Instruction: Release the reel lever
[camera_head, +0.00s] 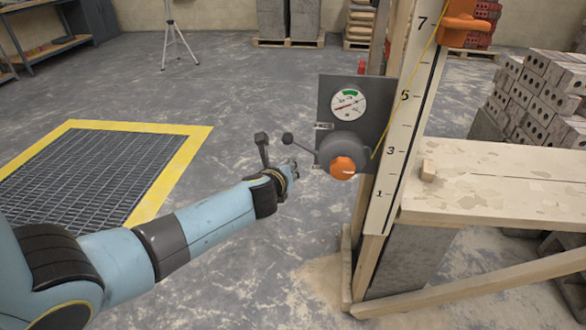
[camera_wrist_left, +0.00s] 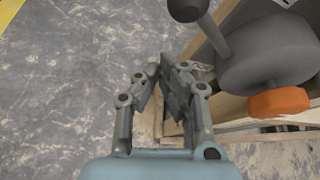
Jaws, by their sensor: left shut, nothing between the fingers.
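The reel (camera_head: 334,149) is a grey drum on a dark plate fixed to a wooden post, with an orange knob (camera_head: 342,167) at its front. Its lever (camera_head: 302,143) is a thin dark rod sticking out to the left, ending in a round ball knob (camera_head: 288,138). My left gripper (camera_head: 294,170) is shut and empty, below the ball and left of the drum, apart from both in the picture. In the left wrist view my left gripper (camera_wrist_left: 167,72) has its fingertips together; the ball knob (camera_wrist_left: 188,7) and drum (camera_wrist_left: 270,55) lie to the upper right. My right gripper is not in view.
A round gauge (camera_head: 348,104) sits above the drum. A numbered board (camera_head: 402,140) stands on the post, with a yellow cord running up it. A plank bench (camera_head: 500,185) is at right, with bricks behind. A yellow-edged floor grate (camera_head: 195,140) is at left. Open floor lies between.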

